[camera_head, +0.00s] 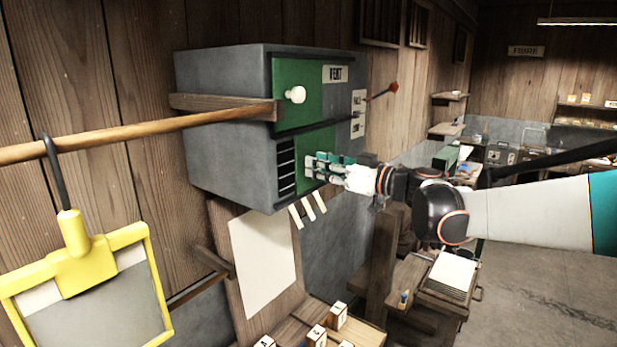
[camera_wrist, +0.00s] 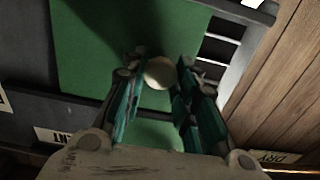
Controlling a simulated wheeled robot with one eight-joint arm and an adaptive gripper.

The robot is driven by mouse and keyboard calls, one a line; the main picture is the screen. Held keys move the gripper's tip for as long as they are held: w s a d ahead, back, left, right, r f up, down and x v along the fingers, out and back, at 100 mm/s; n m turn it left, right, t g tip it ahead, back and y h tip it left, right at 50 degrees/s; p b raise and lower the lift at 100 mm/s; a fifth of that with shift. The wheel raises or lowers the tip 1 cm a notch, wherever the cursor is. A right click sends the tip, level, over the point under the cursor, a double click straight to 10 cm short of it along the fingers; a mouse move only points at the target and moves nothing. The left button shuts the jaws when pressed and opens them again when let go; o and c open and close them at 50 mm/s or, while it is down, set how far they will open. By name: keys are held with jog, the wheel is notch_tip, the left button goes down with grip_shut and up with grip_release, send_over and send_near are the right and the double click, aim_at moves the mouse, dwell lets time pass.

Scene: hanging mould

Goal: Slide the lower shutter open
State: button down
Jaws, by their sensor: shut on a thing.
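The lower shutter (camera_head: 318,143) is a green panel on the front of a grey vent box (camera_head: 222,125). Dark slots (camera_head: 286,168) show uncovered along its left side. In the wrist view the lower shutter (camera_wrist: 85,50) fills the upper middle, with slots at its right. Its pale round knob (camera_wrist: 160,73) sits between the teal-padded fingers. My gripper (camera_head: 313,169) is shut on this knob; in the wrist view the fingers (camera_wrist: 160,88) flank it. In the head view my gripper hides the knob. The upper shutter (camera_head: 310,108), green with a white knob (camera_head: 295,95), is above.
A wooden pole (camera_head: 150,134) runs from the left towards the box. A yellow-framed panel (camera_head: 90,280) hangs from it by a hook. A red-tipped lever (camera_head: 384,91) sticks out at the box's right. Pale strips (camera_head: 308,210) hang under the box. Labelled blocks (camera_head: 317,335) stand below.

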aim_at(329, 153)
jog(key=w+d+b, duration=0.1)
jog(key=w+d, duration=0.4)
jog(key=w, duration=0.2)
jog(key=shift+d, duration=0.3)
jog(key=shift+w+r, duration=0.1)
jog(key=c, duration=1.3)
grip_release()
jog(key=shift+w+d, duration=0.2)
jog(key=shift+s, duration=0.1)
jog(key=shift+a, duration=0.1)
jog(key=v, duration=1.2)
